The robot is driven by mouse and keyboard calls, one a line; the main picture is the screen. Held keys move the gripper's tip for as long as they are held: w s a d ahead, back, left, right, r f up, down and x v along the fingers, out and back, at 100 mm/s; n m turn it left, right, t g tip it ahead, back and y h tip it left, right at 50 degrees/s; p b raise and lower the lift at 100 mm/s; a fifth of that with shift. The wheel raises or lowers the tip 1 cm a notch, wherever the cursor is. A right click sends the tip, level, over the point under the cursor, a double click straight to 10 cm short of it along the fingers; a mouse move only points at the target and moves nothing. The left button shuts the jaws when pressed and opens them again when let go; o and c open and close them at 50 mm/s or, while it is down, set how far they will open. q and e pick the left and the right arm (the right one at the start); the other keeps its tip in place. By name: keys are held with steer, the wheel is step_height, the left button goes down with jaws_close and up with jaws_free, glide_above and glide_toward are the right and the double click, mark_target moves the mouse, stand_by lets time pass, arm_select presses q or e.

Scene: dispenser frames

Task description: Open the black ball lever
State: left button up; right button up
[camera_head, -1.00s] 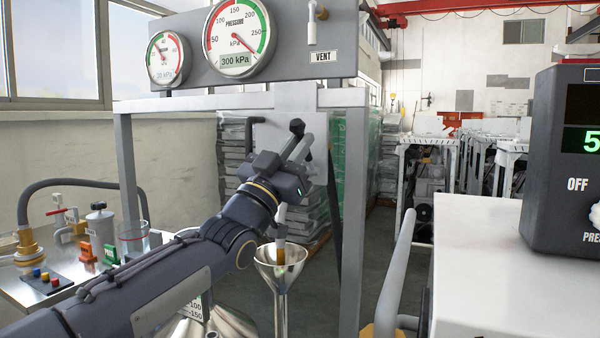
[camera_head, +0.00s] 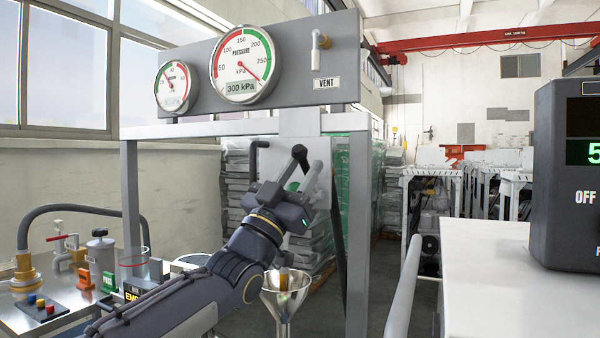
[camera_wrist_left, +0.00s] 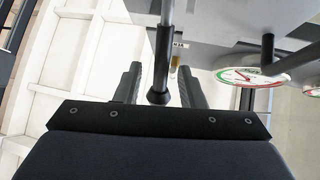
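The black ball lever (camera_head: 299,151) is a dark rod with a round black knob, below the gauge panel near the post of the grey frame. In the left wrist view its black ball (camera_wrist_left: 158,96) hangs at the end of a rod, between my fingers. My left gripper (camera_head: 292,182) is up at the lever. In the left wrist view its fingers (camera_wrist_left: 160,85) stand apart on either side of the ball, with a visible gap on each side. The lower part of the lever is partly hidden by the gripper in the head view. My right gripper is not in view.
The gauge panel (camera_head: 200,100) with two dials and a VENT label is above the gripper. A metal funnel (camera_head: 286,297) stands below my left wrist. A bench (camera_head: 60,322) with fittings is at left; a white cabinet (camera_head: 480,285) with a dark control box (camera_head: 565,240) is at right.

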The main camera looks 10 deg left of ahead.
arm_select(q)
steer(key=shift+s, duration=0.1)
steer(key=b+v, duration=0.1)
steer(key=v, duration=0.6)
steer(key=shift+s+a+f+b, duration=0.2)
steer(key=shift+f+b, duration=0.1)
steer(key=shift+b, duration=0.1)
